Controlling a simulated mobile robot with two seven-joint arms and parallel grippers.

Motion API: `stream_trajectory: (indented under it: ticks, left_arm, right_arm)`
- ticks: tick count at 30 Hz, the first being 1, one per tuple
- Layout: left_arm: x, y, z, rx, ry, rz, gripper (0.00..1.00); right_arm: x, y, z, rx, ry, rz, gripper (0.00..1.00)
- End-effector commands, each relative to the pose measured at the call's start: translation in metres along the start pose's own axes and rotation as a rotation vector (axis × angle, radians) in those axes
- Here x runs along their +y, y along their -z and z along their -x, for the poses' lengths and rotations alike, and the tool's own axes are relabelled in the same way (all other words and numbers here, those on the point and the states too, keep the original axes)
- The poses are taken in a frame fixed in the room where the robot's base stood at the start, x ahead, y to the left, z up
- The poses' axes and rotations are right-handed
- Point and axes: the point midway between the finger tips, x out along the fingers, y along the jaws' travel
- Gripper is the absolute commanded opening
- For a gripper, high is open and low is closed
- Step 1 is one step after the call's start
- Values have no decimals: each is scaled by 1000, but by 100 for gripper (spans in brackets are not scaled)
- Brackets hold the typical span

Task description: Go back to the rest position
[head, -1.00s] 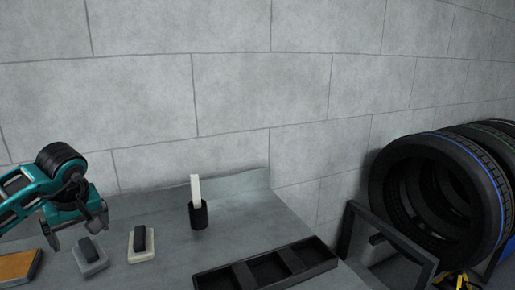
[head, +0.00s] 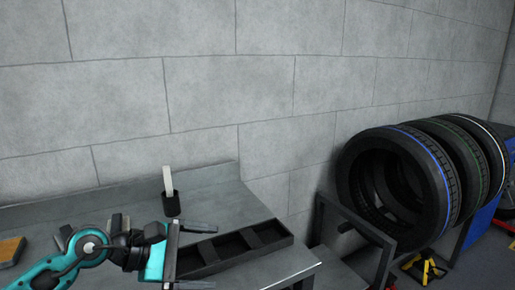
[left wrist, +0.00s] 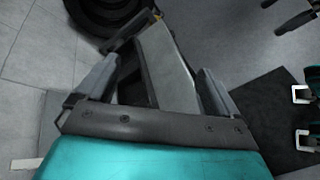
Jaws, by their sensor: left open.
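My left gripper (head: 212,256) is open at the front of the workbench in the head view, with its fingers pointing right. It is seen in front of a dark compartment tray (head: 236,247); I cannot tell its height over the bench. In the left wrist view, the two fingers of the left gripper (left wrist: 158,72) stand wide apart. A grey slab shows beyond them, and nothing is seen gripped.
A dark cup (head: 171,204) with a white stick stands on the workbench (head: 85,210). An orange-topped block (head: 10,251) lies at the left. Several tyres (head: 400,185) sit on a rack at the right. A block wall is behind.

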Motion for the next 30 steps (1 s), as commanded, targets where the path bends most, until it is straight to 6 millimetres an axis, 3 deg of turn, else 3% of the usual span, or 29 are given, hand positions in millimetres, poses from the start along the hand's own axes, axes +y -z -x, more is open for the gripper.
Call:
stream_trajectory:
  ticks: [1, 4, 7, 9, 13, 16, 20, 22, 23, 27, 30]
  left_arm:
    - [1, -25, -6, -121, -82, 138, 95]
    - [16, -63, -3, -343, -243, 440, 95]
    - [34, -80, 13, -549, -393, 773, 95]
    - [44, -80, 29, -681, -495, 1020, 95]
    - [50, -53, 59, -898, -685, 1497, 95]
    - [36, -18, 78, -1039, -839, 1873, 95]
    - [-8, 33, 92, -1175, -1068, 2358, 95]
    - [-44, 56, 96, -1221, -1212, 2609, 95]
    - [-61, 63, 97, 1158, 1200, -2544, 95]
    - [-135, 80, 98, 873, 1119, -2182, 95]
    - [-176, 80, 98, 732, 1087, -1993, 95]
  right_arm:
    - [-1, 0, 0, 1, 0, -3, 100]
    - [-2, 1, 0, 2, 1, -7, 100]
    - [-3, 1, 0, 3, 1, -11, 100]
    - [-3, 1, 0, 3, 1, -10, 100]
    - [-3, 1, 0, 2, 2, -10, 100]
    - [-3, 1, 0, 2, 2, -10, 100]
    - [-3, 0, 0, 1, 2, -8, 100]
    - [-2, 0, 1, 0, 2, -6, 100]
    - [-2, 0, 1, 0, 2, -5, 100]
    - [-1, -1, 1, -1, 1, -3, 100]
    - [-1, -1, 1, -2, 1, -3, 100]
